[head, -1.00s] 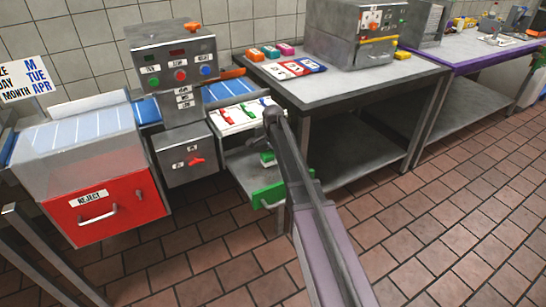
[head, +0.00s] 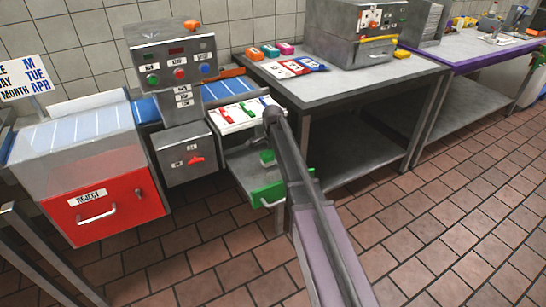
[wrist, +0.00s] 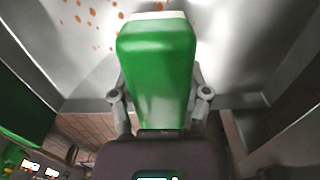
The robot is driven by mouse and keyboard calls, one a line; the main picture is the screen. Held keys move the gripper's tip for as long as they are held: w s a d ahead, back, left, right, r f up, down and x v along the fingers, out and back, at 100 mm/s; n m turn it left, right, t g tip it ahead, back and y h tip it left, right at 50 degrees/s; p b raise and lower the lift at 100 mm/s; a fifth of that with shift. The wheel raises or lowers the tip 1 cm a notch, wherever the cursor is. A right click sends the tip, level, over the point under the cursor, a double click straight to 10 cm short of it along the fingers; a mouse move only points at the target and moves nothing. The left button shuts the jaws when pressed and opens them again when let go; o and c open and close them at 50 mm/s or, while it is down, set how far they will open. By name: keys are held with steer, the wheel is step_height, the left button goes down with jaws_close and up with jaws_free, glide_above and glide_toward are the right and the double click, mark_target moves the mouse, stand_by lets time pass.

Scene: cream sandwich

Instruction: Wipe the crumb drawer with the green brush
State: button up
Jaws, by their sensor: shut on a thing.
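The green brush (wrist: 158,65) is held in my gripper (wrist: 160,94), whose fingers close on its sides in the wrist view. A pale strip shows at the brush's far end. In the head view a small part of the brush (head: 267,157) shows beside my arm, over the open crumb drawer. The crumb drawer has a green front with a handle (head: 268,194). Its grey inside (wrist: 235,60) fills the wrist view, with orange crumbs (wrist: 92,20) at the upper left. My arm hides the drawer's right part and my gripper in the head view. Contact between brush and drawer floor is unclear.
Above the drawer is a white tray (head: 238,115) with red, green and blue pieces. A grey machine (head: 178,75) with buttons and a red reject bin (head: 105,207) stand to the left. A metal table (head: 345,85) stands to the right. The tiled floor in front is open.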

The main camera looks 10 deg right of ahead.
mark_target(259, 169)
steer(key=shift+f+b, duration=0.7)
steer(key=shift+f, duration=0.05)
steer(key=shift+a, duration=0.1)
stand_by(0.3)
steer(key=shift+s+a+r, duration=0.1)
steer(key=shift+s+a, duration=0.15)
steer(key=shift+a, duration=0.4)
steer(key=shift+s+a+r, duration=0.1)
steer(key=shift+s+a, duration=0.1)
steer(key=shift+a, duration=0.45)
steer(key=shift+f, duration=0.1)
steer(key=shift+s+a+f, duration=0.1)
steer(key=shift+s+a, duration=0.1)
steer(key=shift+a, duration=0.4)
steer(key=shift+s+a, duration=0.2)
steer(key=shift+a, duration=0.35)
steer(key=shift+s+a, duration=0.1)
steer(key=shift+a, duration=0.15)
steer(key=shift+a, duration=0.1)
steer(key=shift+s+a, duration=0.2)
steer(key=shift+a, duration=0.5)
steer(key=shift+s+a, duration=0.2)
steer(key=shift+a, duration=0.45)
